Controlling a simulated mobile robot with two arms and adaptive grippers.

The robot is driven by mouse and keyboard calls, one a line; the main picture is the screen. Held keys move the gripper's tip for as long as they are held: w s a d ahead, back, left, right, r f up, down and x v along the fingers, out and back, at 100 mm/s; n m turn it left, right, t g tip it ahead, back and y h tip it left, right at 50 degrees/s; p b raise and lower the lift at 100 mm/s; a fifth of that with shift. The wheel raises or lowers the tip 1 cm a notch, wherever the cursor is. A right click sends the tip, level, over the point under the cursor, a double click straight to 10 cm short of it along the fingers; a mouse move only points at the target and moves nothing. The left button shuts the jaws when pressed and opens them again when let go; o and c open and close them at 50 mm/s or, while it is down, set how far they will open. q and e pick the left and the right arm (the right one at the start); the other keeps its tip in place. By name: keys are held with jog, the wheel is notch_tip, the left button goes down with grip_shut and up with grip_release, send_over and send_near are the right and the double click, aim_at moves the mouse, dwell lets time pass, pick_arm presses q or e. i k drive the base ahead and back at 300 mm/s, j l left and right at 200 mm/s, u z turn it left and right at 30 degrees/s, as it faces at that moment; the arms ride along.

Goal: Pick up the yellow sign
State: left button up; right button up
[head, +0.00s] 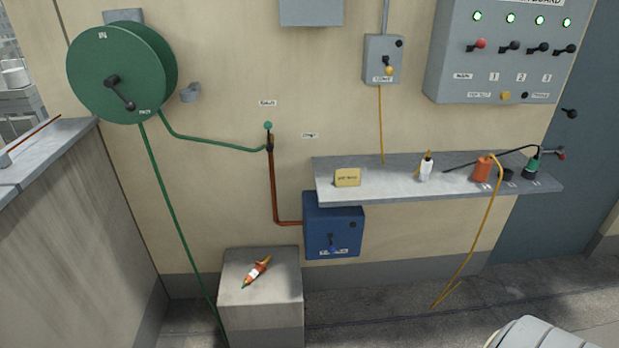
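The yellow sign (347,177) is a small block-like plate with dark lettering too small to read. It stands near the left end of a grey wall shelf (400,186), close to the shelf's front edge. Nothing covers it. Neither of my grippers shows in the head view.
On the shelf, right of the sign, stand a white bottle (426,168), an orange container (483,170) and a green-and-black item (531,167). A yellow cord (472,250) hangs in front. A blue box (333,230) sits below. A concrete block (260,295) bears an orange tool (256,272).

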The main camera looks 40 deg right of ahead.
aim_at(343, 177)
jog(key=l+u, duration=0.45)
jog(key=l, duration=0.2)
jog(key=l+u, duration=0.5)
jog(key=k+l, duration=0.05)
jog(key=l, duration=0.05)
